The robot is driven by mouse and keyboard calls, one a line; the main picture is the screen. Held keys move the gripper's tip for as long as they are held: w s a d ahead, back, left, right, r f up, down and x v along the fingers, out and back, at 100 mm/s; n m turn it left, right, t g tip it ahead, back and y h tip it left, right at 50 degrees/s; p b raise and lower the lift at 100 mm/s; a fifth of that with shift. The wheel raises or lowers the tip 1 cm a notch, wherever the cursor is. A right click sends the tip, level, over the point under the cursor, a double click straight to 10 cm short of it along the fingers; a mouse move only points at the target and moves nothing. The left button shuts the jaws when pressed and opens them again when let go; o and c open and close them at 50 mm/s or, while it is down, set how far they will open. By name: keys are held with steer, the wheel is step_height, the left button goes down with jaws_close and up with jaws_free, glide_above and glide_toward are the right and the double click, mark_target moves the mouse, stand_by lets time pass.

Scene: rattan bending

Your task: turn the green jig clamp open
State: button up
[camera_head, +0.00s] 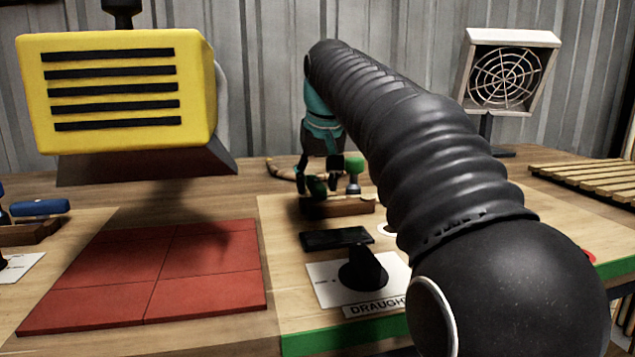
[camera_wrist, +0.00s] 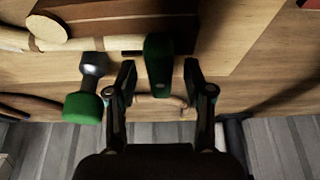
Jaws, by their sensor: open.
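My gripper (camera_wrist: 160,70) is open in the wrist view, one dark finger on each side of a green clamp lever (camera_wrist: 158,56). The lever stands between the fingers, with a visible gap on both sides. A second green part, a round knob (camera_wrist: 83,107) on a grey metal stem, is left of the left finger. In the head view my gripper (camera_head: 320,184) points down over the wooden jig block (camera_head: 345,206), beside the green knob (camera_head: 354,166). There the fingers and lever overlap darkly, and contact cannot be told.
A yellow slotted heater (camera_head: 115,95) hangs over red tiles (camera_head: 165,275) at left. A black lever on a white "DRAUGHT" plate (camera_head: 330,292) is in front of the jig. A fan box (camera_head: 507,72) stands at back right, near wooden slats (camera_head: 590,180).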

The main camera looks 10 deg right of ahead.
jaws_close()
steer(key=shift+d+r+n+p, duration=0.1)
steer(key=shift+n+p, duration=0.3)
steer(key=n+p, duration=0.1)
steer(key=n+y+p, duration=0.1)
steer(key=shift+d+n, duration=0.25)
steer(key=shift+n, duration=0.15)
steer(key=n, duration=0.1)
steer(key=n+y+p, duration=0.1)
steer(key=n, duration=0.1)
steer(key=n+g+y, duration=0.1)
steer(key=shift+w+d+n+p, duration=0.2)
steer(key=shift+d+n+p, duration=0.05)
steer(key=shift+n+p, duration=0.1)
steer(key=n, duration=0.1)
steer(key=n+g, duration=0.1)
steer(key=n, duration=0.1)
steer(key=n+y, duration=0.1)
steer(key=n, duration=0.1)
steer(key=shift+w+d+g, duration=0.2)
steer(key=shift+w+g, duration=0.15)
steer(key=shift+g, duration=0.05)
steer(key=n, duration=0.1)
steer(key=n+g, duration=0.1)
steer(key=n, duration=0.2)
steer(key=shift+w+n+g, duration=0.25)
steer(key=shift+w+g, duration=0.05)
steer(key=shift+g, duration=0.1)
